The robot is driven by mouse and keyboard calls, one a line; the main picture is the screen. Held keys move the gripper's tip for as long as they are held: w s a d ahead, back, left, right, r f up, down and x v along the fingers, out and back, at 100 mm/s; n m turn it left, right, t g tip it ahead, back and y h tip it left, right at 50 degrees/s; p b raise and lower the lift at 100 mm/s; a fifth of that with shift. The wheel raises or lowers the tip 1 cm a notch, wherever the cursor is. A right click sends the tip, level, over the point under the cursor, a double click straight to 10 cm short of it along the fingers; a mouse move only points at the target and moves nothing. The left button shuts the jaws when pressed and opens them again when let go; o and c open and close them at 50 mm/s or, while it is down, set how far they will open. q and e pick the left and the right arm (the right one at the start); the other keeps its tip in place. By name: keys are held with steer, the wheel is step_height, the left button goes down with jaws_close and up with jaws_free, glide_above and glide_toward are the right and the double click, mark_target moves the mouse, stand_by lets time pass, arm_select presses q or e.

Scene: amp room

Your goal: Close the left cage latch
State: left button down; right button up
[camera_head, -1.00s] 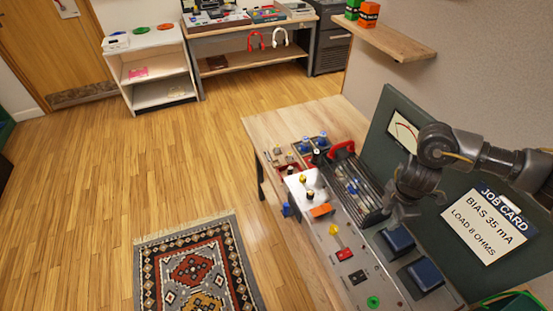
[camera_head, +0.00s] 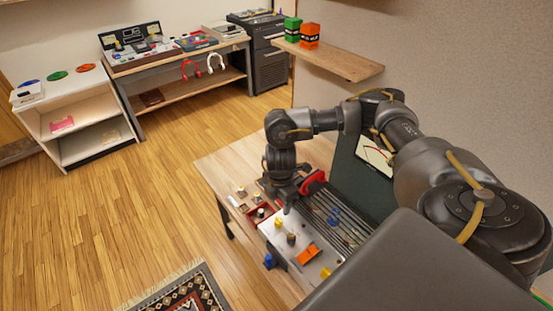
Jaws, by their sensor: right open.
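The dark slatted cage (camera_head: 349,228) lies on the grey amp chassis (camera_head: 283,241), with blue parts showing among its bars. A red handle (camera_head: 313,182) sits at its far end. My right gripper (camera_head: 284,203) points down by that far end, just left of the red handle; its jaws are open, and I see nothing held. I cannot tell whether it touches the cage or chassis. The left cage latch cannot be picked out; the gripper and wrist cover part of the cage's far end. My left gripper is not in view.
A red parts tray (camera_head: 259,214) is close to the gripper on the wooden bench (camera_head: 222,165). Yellow knobs and an orange block (camera_head: 306,254) stand on the chassis. A wall shelf (camera_head: 330,62) overhangs behind. My right arm hides the bench's right side.

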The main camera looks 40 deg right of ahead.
mark_target(279, 219)
step_height(279, 219, down, 9)
steer(key=shift+w+r+p, duration=0.1)
steer(key=shift+r+p, duration=0.05)
steer(key=shift+p, duration=0.45)
steer(key=shift+w+a+f, duration=0.1)
steer(key=shift+f, duration=0.55)
